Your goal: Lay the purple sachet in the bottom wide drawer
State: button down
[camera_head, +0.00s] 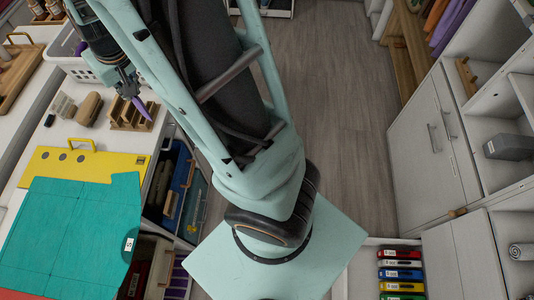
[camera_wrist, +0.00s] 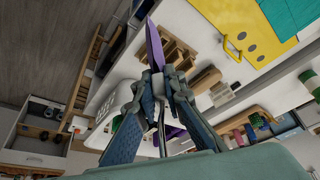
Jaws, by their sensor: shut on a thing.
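My gripper (camera_head: 130,88) is at the upper left of the head view, above the white counter. It is shut on a thin purple piece (camera_head: 143,108), which I take for the purple sachet. In the wrist view the purple sachet (camera_wrist: 155,45) sticks out beyond the fingertips of my gripper (camera_wrist: 160,85), and more purple shows behind the fingers. Below the counter, open compartments or drawers (camera_head: 185,190) hold a blue item and others. I cannot tell which front is the bottom wide drawer.
A wooden slotted rack (camera_head: 132,116) stands close to the sachet. A white basket (camera_head: 65,55), a yellow folder (camera_head: 70,168) and a teal sheet (camera_head: 75,230) are on the counter. White cabinets (camera_head: 425,150) line the right side. The wooden floor between is clear.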

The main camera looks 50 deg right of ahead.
aim_at(360, 279)
jog(key=k+z, duration=0.1)
jog(key=z, duration=3.3)
